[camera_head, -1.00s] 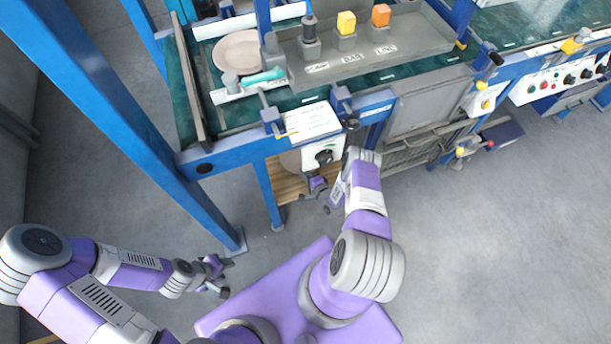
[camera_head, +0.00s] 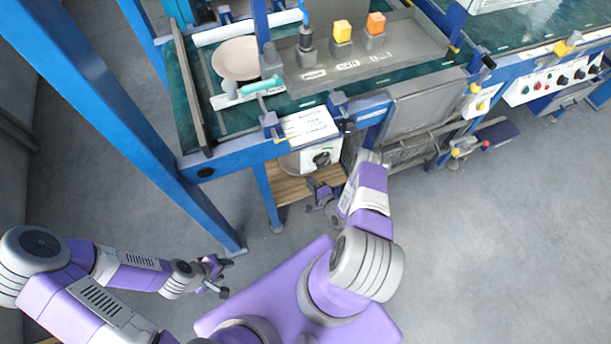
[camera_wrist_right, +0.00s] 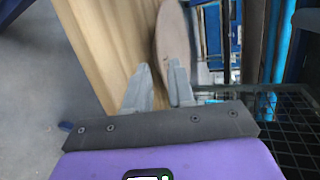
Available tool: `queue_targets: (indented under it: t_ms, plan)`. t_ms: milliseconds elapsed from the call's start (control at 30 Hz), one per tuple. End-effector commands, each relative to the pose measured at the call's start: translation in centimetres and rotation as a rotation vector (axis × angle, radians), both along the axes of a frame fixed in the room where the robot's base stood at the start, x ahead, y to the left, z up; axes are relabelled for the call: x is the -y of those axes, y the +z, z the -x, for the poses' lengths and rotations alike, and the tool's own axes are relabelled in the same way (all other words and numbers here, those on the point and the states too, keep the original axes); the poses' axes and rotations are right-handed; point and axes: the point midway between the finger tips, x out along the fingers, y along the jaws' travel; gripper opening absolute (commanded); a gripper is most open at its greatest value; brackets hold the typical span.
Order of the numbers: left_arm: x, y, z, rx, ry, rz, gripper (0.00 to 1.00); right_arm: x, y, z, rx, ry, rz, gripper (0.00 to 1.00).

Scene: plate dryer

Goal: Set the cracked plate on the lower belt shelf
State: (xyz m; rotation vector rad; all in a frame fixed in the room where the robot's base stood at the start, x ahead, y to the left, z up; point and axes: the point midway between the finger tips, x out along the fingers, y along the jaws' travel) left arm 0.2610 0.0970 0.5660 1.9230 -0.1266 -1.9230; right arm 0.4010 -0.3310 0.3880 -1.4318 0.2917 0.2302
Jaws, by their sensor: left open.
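A tan plate (camera_wrist_right: 168,38) rests at the wooden lower shelf (camera_wrist_right: 105,40) in the right wrist view, seen nearly edge-on. In the head view only part of this plate (camera_head: 290,163) shows under the control box, above the wooden shelf (camera_head: 293,190); no crack can be made out. My right gripper (camera_wrist_right: 160,78) has its fingers apart, with the plate just beyond the tips, overlapping the right finger in view. In the head view my right gripper (camera_head: 312,195) is in front of the shelf. My left gripper (camera_head: 225,277) is open and empty, low over the floor.
Another pale plate (camera_head: 237,60) lies on the green belt (camera_head: 200,75) above. A blue post (camera_head: 90,110) stands at the left. A dark wire basket (camera_wrist_right: 290,130) is right of my right gripper.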

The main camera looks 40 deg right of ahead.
Motion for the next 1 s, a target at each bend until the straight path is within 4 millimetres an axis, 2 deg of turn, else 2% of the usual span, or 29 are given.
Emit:
queue_targets:
  t_ms: [100, 333, 500, 1000]
  plan:
    - [0.0, 1.2, 0.0, 0.000, 0.000, 0.000, 0.43, 0.0, 1.1, 2.5, -0.002, -0.003, -0.001, 0.23]
    - [0.0, 2.0, 0.0, 0.000, 0.000, 0.000, 0.43, -0.1, 2.0, 5.4, 0.000, -0.002, 0.000, 0.23]
    - [0.0, 2.1, 0.0, 0.000, 0.000, 0.000, 0.43, -0.2, 2.1, 6.0, 0.001, 0.001, 0.000, 0.23]
    - [0.0, 2.0, 0.0, 0.000, 0.000, 0.000, 0.43, -0.1, 2.1, 6.0, 0.000, 0.000, 0.000, 0.23]
